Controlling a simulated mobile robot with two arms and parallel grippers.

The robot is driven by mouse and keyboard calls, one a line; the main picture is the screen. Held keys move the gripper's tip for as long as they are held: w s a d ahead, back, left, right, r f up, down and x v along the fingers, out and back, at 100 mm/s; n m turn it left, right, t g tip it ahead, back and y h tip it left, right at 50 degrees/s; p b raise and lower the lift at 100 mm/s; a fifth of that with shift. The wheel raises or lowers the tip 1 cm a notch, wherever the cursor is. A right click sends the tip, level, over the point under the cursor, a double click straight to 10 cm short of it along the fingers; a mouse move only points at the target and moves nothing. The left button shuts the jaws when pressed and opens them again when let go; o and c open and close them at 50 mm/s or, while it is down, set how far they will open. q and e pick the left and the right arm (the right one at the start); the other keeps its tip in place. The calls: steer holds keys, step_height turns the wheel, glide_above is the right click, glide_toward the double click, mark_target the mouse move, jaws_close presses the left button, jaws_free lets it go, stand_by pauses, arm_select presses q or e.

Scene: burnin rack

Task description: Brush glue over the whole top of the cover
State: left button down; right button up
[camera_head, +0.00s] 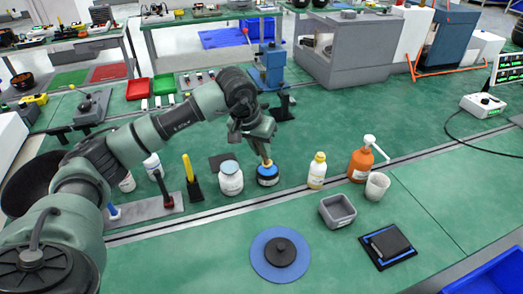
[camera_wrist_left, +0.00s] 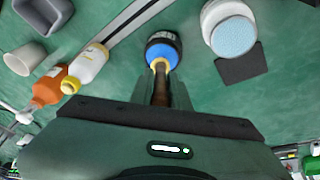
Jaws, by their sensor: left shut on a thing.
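My left gripper (camera_head: 262,140) is shut on the brush (camera_wrist_left: 160,82), which has a brown handle and a yellow collar. The brush points down at a small dark jar with a blue top and an orange band (camera_head: 268,175); the jar also shows in the left wrist view (camera_wrist_left: 162,50). The brush's lower end meets the jar's top; I cannot tell how far it is inside. A dark square plate (camera_head: 390,242), which looks like the cover, lies on a black, blue-edged base at the front right. My right gripper is not in view.
A blue disc (camera_head: 262,262) with a black hub lies at front centre. A grey tray (camera_head: 338,210), yellow-capped bottle (camera_head: 317,172), orange pump bottle (camera_head: 360,165) and cup (camera_head: 377,187) stand right of the jar. A white jar (camera_head: 230,180) stands just left. Bench between disc and plate is clear.

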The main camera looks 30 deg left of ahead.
arm_select(q)
steer(key=shift+r+p, duration=1.35)
steer(key=shift+r, duration=1.5)
steer(key=shift+d, duration=0.1)
